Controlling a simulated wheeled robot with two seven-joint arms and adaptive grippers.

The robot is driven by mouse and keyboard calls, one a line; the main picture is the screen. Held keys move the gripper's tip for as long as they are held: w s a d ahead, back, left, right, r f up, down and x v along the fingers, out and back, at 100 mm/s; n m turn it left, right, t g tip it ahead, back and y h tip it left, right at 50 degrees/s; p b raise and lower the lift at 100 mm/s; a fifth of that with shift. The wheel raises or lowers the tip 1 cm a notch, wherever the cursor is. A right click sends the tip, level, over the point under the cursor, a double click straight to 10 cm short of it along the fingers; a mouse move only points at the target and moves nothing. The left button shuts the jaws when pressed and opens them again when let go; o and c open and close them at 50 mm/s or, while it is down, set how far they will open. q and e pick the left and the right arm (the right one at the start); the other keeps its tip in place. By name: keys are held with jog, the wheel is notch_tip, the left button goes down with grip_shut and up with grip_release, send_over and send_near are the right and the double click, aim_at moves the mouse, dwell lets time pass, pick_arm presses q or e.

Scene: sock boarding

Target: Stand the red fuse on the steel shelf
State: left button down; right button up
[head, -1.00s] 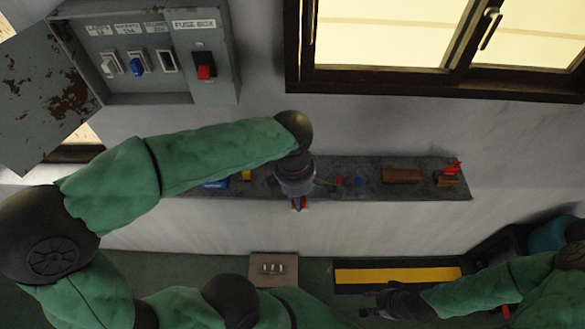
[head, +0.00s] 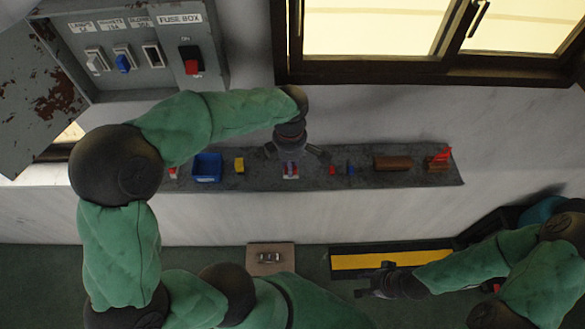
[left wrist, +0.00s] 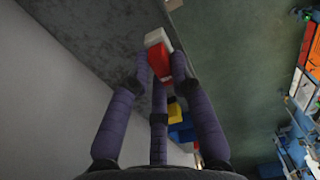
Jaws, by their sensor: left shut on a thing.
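The red fuse (head: 291,171), red with white ends, is in my left gripper (head: 291,164). In the left wrist view the fuse (left wrist: 158,57) sits between the fingertips (left wrist: 160,72), beside the shelf's front edge. The steel shelf (head: 385,182) is a long dark grey ledge along the wall, also seen in the left wrist view (left wrist: 95,30). In the head view the fuse overlaps the shelf's middle. I cannot tell whether it touches the shelf. My right gripper (head: 372,284) is low at the right, away from the shelf; its fingers are unclear.
On the shelf are a blue bin (head: 206,167), a yellow fuse (head: 239,165), small red (head: 332,170) and blue (head: 351,168) pieces, a brown block (head: 393,163) and a red-topped brown item (head: 438,162). The fuse box (head: 150,50) hangs upper left, door open.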

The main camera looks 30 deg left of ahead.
pick_arm(q)
jog(key=shift+w+a+f, duration=0.15)
jog(key=shift+w+f, duration=0.65)
jog(key=shift+f, duration=0.3)
jog(key=shift+w+f, duration=0.15)
jog(key=shift+f, duration=1.45)
jog(key=shift+f, duration=0.1)
jog(key=c, duration=1.1)
grip_release()
notch_tip(320, 180, up, 12)
